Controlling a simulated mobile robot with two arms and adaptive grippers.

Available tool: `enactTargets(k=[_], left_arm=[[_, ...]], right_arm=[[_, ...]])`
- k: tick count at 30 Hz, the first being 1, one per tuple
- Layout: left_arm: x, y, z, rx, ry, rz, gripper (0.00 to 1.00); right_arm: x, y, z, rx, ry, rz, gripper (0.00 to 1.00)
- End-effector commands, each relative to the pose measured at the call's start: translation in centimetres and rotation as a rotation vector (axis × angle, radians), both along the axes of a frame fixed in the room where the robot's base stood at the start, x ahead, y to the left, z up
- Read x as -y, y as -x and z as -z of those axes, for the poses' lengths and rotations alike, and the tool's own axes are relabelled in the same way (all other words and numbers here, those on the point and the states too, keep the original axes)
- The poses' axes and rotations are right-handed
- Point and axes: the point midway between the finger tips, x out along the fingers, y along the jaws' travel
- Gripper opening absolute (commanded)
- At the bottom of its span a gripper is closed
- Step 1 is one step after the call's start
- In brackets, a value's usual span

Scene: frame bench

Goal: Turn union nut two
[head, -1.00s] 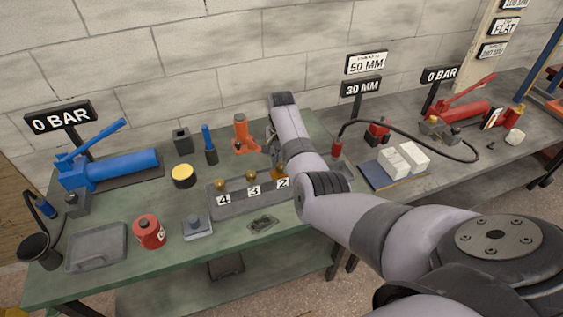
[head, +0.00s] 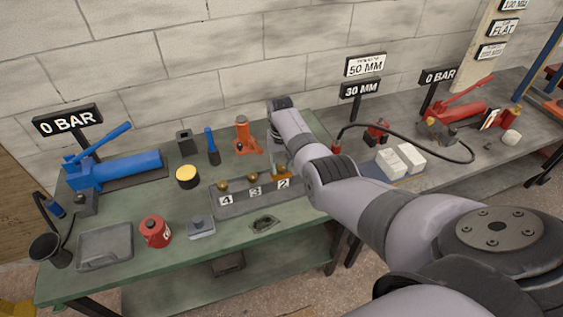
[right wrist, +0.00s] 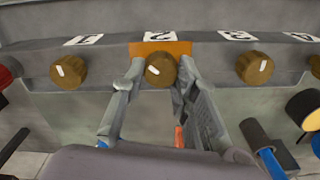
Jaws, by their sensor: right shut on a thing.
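Union nut two is a brass knob with a white mark (right wrist: 161,70), in front of an orange plate (right wrist: 178,48) and below an upside-down "2" label in the right wrist view. My right gripper (right wrist: 155,82) has its two fingers on either side of this nut and is shut on it. In the head view, my right gripper (head: 280,165) reaches down to the grey manifold block (head: 260,199) by the "2" label, and my arm partly hides it. Other brass nuts sit by labels 3 (head: 252,177) and 4 (head: 223,186). My left gripper is not in view.
An orange bottle jack (head: 242,135) and a blue-handled tool (head: 212,146) stand behind the block. A red can (head: 155,231), a grey tray (head: 105,246) and a blue pump (head: 115,169) are to the left. A second bench (head: 490,165) adjoins at right.

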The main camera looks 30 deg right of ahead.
Motion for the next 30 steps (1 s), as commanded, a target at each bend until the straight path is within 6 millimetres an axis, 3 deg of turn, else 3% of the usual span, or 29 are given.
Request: enactTargets(k=[15, 30], left_arm=[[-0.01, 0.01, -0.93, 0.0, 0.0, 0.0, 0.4], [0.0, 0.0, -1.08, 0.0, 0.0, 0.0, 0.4]], right_arm=[[-0.09, -0.07, -0.09, 0.001, 0.0, -0.418, 0.0], [-0.18, -0.11, -0.06, 0.002, 0.0, -0.555, 0.0]])
